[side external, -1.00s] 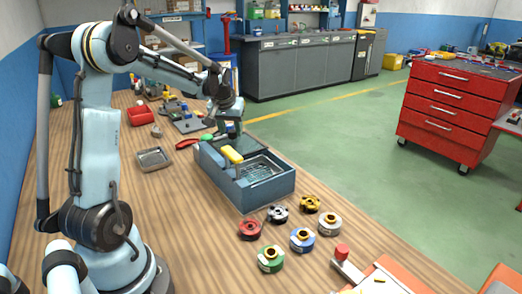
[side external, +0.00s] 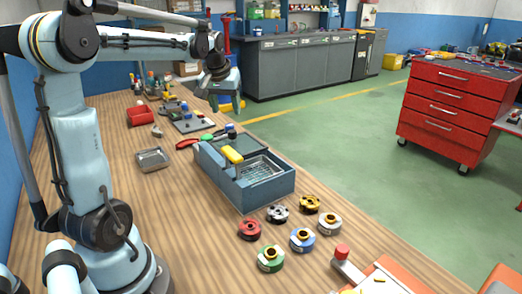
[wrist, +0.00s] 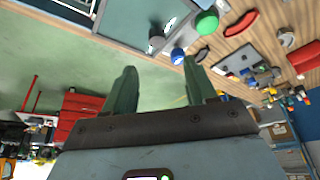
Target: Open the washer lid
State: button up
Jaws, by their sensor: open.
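The washer is a blue-grey box (side external: 268,190) on the wooden bench, with a yellow bar-shaped grip (side external: 232,154) near its middle. A metal mesh tray (side external: 262,168) shows inside its right part, so at least that part is uncovered. I cannot clearly tell the lid's exact position. Part of the washer also shows at the top edge of the wrist view. My gripper (side external: 225,106) is above and behind the washer, apart from it. In the wrist view my gripper's two green fingers (wrist: 162,82) are spread with nothing between them.
Several coloured round parts stand in front. The bench between the small tray and washer is clear.

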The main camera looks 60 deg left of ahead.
jog(key=shift+v, duration=1.25)
